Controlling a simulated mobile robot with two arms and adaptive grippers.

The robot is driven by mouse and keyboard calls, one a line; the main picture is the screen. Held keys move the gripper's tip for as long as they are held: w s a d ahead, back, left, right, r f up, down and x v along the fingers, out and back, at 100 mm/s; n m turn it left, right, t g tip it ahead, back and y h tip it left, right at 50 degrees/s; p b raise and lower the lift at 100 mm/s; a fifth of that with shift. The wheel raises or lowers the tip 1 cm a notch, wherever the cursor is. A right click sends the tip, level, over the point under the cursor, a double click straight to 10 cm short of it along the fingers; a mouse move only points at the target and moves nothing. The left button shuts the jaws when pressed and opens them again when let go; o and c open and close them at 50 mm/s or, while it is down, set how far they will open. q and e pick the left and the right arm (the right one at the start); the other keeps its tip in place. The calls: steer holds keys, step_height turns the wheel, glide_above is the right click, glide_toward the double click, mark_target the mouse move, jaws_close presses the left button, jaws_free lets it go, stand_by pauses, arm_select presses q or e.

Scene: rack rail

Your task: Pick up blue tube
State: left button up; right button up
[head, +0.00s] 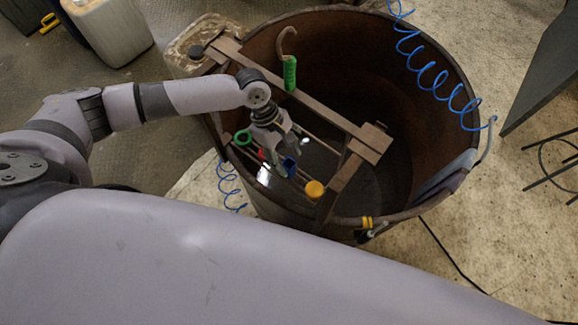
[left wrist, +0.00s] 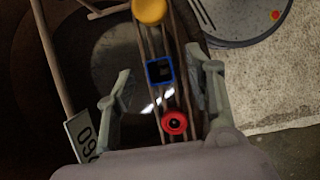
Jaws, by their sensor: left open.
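The blue tube (head: 289,168) sits in the rail rack across the barrel, between a red piece (head: 263,155) and an orange round piece (head: 314,189). In the left wrist view the blue tube (left wrist: 159,71) shows its square open end. My left gripper (head: 290,145) is open and empty, over the rack close to the blue tube. In the left wrist view its fingers (left wrist: 158,70) are spread, one on each side of the tube. Whether they touch the tube cannot be told. My right gripper is not in view.
A rusty barrel (head: 430,110) surrounds the rack. A hook with a green handle (head: 289,73) stands at the rack's back beam (head: 330,112). A green ring (head: 243,138) is beside my left gripper. A blue coiled hose (head: 428,70) hangs over the right rim.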

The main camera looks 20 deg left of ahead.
mark_target(293, 169)
arm_select(q)
steer(key=x, duration=0.7)
steer(key=shift+w+p, duration=0.15)
steer(key=shift+p, duration=0.2)
steer(key=shift+c, duration=0.3)
jaws_close()
